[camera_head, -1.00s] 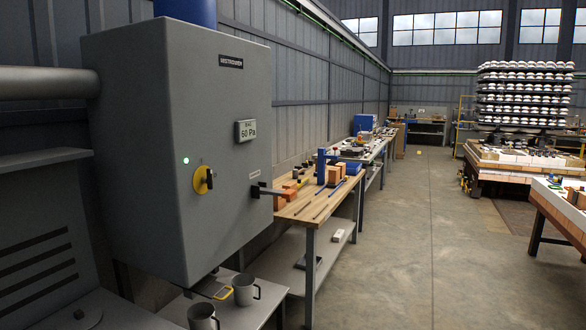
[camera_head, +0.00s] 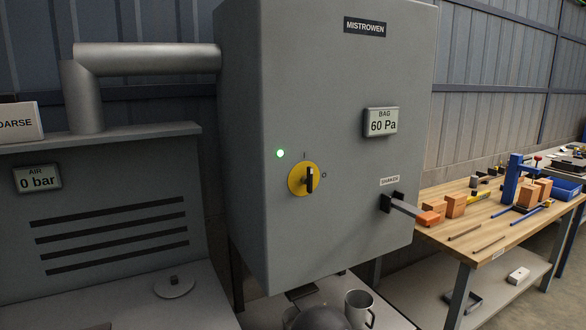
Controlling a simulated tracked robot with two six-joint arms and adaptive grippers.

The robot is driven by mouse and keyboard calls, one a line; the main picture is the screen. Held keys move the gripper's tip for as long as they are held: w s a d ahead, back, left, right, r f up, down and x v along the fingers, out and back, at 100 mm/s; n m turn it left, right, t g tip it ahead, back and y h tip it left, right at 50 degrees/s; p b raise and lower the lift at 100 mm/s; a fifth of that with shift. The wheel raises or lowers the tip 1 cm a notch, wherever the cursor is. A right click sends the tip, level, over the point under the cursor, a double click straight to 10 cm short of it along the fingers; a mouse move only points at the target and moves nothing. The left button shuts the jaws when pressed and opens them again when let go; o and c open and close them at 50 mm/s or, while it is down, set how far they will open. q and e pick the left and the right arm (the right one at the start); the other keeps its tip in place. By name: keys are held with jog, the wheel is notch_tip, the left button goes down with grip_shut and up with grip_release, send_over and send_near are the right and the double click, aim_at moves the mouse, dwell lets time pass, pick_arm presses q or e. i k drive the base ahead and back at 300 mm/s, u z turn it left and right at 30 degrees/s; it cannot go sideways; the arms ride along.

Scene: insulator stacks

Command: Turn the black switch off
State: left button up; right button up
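The black switch (camera_head: 310,180) is a black handle on a round yellow plate (camera_head: 296,178), on the front of a grey cabinet (camera_head: 330,80). Its handle stands upright, toward the "I" mark above; an "O" mark is at its right. A green light (camera_head: 280,153) glows at the upper left of the switch. Neither of my grippers can be made out in the head view.
A metal mug (camera_head: 359,309) stands below. A wooden workbench (camera_head: 490,232) with tools is at the right.

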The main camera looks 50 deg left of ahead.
aim_at(306, 181)
jog(key=u, duration=0.35)
jog(key=i, duration=0.75)
jog(key=u, duration=0.6)
jog(key=k, duration=0.9)
jog(key=u, duration=0.15)
jog(key=i, duration=0.95)
jog(key=z, duration=0.1)
